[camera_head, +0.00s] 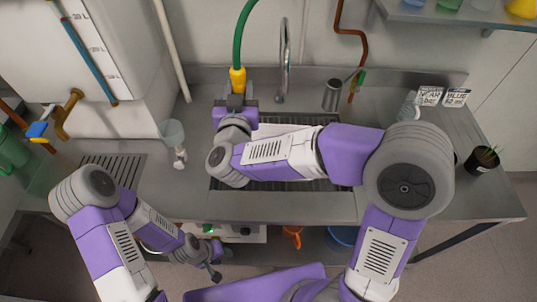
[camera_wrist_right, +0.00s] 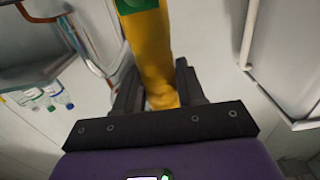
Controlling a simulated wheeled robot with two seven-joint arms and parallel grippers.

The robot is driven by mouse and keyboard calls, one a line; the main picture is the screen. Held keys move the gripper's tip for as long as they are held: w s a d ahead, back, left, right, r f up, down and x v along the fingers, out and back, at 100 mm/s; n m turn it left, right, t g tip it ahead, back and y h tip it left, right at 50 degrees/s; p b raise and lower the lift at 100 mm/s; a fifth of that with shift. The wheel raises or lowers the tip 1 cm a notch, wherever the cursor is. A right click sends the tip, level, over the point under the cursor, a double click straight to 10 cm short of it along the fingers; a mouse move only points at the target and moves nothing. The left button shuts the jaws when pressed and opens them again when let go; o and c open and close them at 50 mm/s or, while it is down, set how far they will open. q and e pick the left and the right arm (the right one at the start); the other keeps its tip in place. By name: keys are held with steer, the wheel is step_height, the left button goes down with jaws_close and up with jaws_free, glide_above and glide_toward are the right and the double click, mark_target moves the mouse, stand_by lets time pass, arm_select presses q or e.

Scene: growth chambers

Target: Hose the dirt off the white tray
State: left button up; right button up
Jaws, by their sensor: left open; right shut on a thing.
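My right gripper (camera_head: 236,102) is shut on the yellow nozzle (camera_head: 237,78) of a green hose (camera_head: 243,35), above the back left of the sink. In the right wrist view the yellow nozzle (camera_wrist_right: 152,50) stands between the two dark fingers (camera_wrist_right: 160,90). A strip of what looks like the white tray (camera_head: 272,129) shows in the sink behind my right arm. The arm hides most of it, and I cannot see any dirt on it. My left gripper (camera_head: 214,273) is open and empty, low in front of the counter.
The metal sink counter (camera_head: 300,208) has a curved faucet (camera_head: 283,60) at the back. A metal cup (camera_head: 332,95), a spray bottle (camera_head: 409,105), two label cards (camera_head: 442,96) and a potted plant (camera_head: 482,160) stand right. An orange jug (camera_head: 292,236) is below.

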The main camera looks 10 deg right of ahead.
steer(key=s+d+b, duration=0.1)
steer(key=s+d, duration=0.3)
steer(key=d, duration=1.3)
stand_by(1.0)
steer(key=shift+b+x, duration=0.5)
steer(key=shift+x, duration=2.15)
steer(key=shift+a+r, duration=0.1)
steer(key=shift+a, duration=0.05)
steer(key=shift+s+a+p, duration=0.25)
steer(key=shift+s+a, duration=0.6)
steer(key=shift+s, duration=0.35)
steer(key=shift+s+a+p, duration=0.25)
steer(key=shift+s+a, duration=0.65)
steer(key=shift+s, duration=0.25)
